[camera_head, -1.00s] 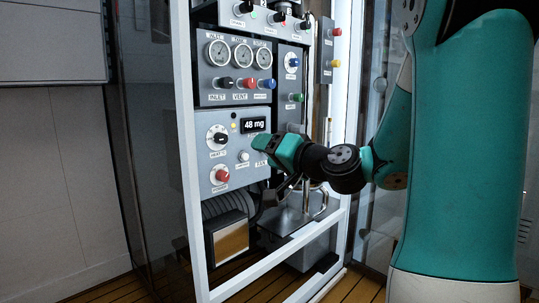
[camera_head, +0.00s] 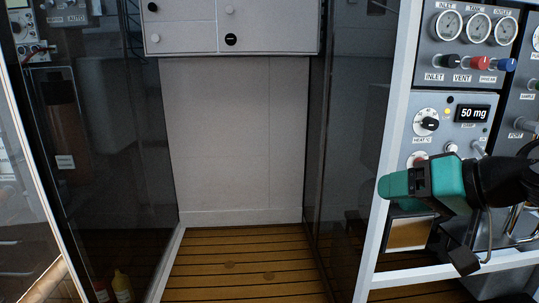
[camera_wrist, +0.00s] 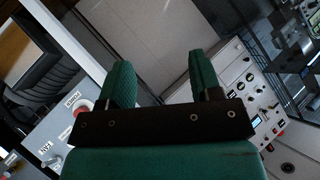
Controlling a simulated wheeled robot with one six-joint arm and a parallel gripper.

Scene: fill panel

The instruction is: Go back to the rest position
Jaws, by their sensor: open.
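My gripper (camera_head: 397,184) is at the right of the head view, in front of the fill panel (camera_head: 460,110). Its teal fingers point left, past the panel's white frame post. In the wrist view my gripper (camera_wrist: 162,85) shows two teal fingers apart with nothing between them. The panel's display (camera_head: 472,113) reads 50 mg. The gripper partly covers a red knob (camera_head: 417,160) and the lower panel. A black knob (camera_head: 429,123) sits above it.
A white frame post (camera_head: 392,150) stands beside the gripper. Dark glass panels (camera_head: 345,130) flank a pale wall (camera_head: 235,135). The wooden floor (camera_head: 245,262) in the middle is clear. A wall cabinet (camera_head: 235,25) hangs above. A yellow bottle (camera_head: 122,285) stands at lower left.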

